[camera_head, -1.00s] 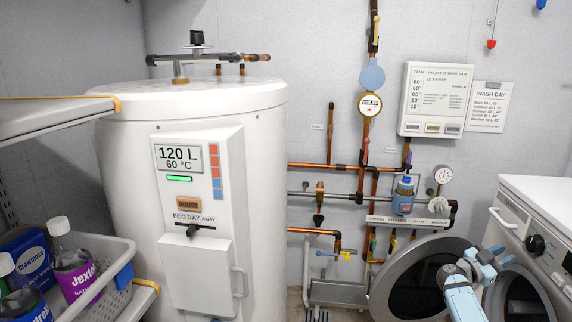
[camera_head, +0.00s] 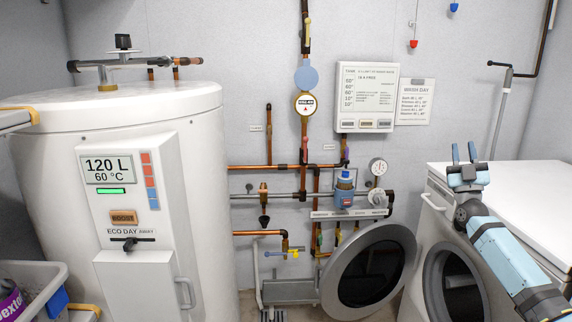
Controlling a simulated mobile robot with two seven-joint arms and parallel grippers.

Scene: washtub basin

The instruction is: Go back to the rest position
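My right gripper (camera_head: 464,153) shows in the head view at the right, in front of the white washing machine (camera_head: 437,213). Its two blue fingers point up and stand apart with nothing between them. The light blue forearm comes in from the lower right corner. My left gripper is not in view.
The washer's round door (camera_head: 368,272) hangs open to the left of its drum opening. A white boiler (camera_head: 120,115) fills the left. A basket (camera_head: 45,285) stands at the lower left. Copper pipes (camera_head: 265,167) and a blue bottle (camera_head: 344,190) are on the back wall.

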